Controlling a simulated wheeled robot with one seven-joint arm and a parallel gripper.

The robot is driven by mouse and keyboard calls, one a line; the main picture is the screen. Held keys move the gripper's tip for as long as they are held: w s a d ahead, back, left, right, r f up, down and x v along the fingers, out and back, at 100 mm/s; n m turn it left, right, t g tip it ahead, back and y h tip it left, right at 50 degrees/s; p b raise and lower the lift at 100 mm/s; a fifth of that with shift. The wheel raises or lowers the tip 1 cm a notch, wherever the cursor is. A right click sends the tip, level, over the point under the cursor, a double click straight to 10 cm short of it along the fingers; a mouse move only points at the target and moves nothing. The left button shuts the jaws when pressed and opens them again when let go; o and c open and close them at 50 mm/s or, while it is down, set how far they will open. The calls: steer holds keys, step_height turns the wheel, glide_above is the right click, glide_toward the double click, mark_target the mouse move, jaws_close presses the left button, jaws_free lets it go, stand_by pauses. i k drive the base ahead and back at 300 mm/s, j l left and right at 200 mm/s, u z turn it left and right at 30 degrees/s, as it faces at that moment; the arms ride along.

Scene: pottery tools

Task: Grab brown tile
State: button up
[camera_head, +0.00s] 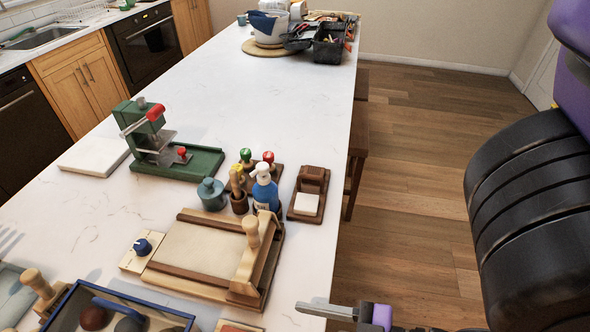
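No plain brown tile is clearly recognisable in view. A brown wooden block stand (311,181) with a pale square tile (306,204) on its base sits near the counter's right edge. A small flat piece with a brownish edge (238,327) is cut off at the bottom of the picture; I cannot tell what it is. My gripper (328,311) shows only partly at the bottom, just off the counter's right edge, with one grey finger pointing left. The rest is cut off, so I cannot tell its opening. Nothing is visibly held.
The white counter (220,90) holds a wooden slab roller board (205,250), a green press (165,150), a blue spray bottle (265,188), a teal jar (212,193) and a blue-rimmed box (150,307) with clay balls. A stool (357,140) stands beside the counter; wooden floor lies right.

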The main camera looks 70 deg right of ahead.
mark_target(320, 171)
steer(key=k+l, duration=0.25)
steer(key=l, duration=0.2)
steer(key=k+l, duration=0.25)
steer(key=l, duration=0.25)
steer(key=k+l+u, duration=0.1)
steer(key=k+l, duration=0.15)
steer(key=l, duration=0.2)
steer(key=k+l, duration=0.3)
steer(key=l, duration=0.15)
steer(key=k+l, duration=0.25)
steer(key=l, duration=0.2)
steer(key=u, duration=0.05)
